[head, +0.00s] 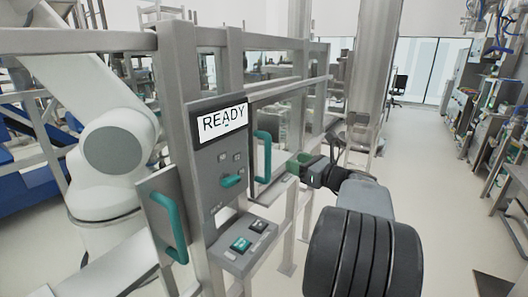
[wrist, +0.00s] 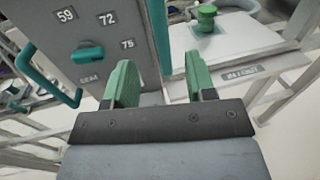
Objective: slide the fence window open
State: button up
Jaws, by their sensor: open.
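The fence window (head: 284,118) is a framed clear pane under a rail, right of the grey control panel. An upright teal handle (head: 262,156) stands at its left edge. In the wrist view the teal handle (wrist: 159,32) shows in line with the gap between my fingers. My gripper (head: 297,165) has green fingers and is open, just right of the handle in the head view. In the wrist view my gripper (wrist: 160,62) has nothing visibly clamped. I cannot tell whether the fingers touch the handle.
The control panel (head: 208,122) has a READY display and a teal knob (head: 232,181). A button box (head: 240,243) juts out below. Another teal handle (head: 172,226) is on a plate at left. A white robot arm (head: 118,150) stands behind the fence.

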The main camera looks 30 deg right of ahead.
jog(key=p+x, duration=0.2)
jog(key=x, duration=1.1)
jog(key=shift+w+a, duration=0.2)
jog(key=shift+w, duration=0.15)
jog(key=shift+f, duration=0.1)
grip_shut()
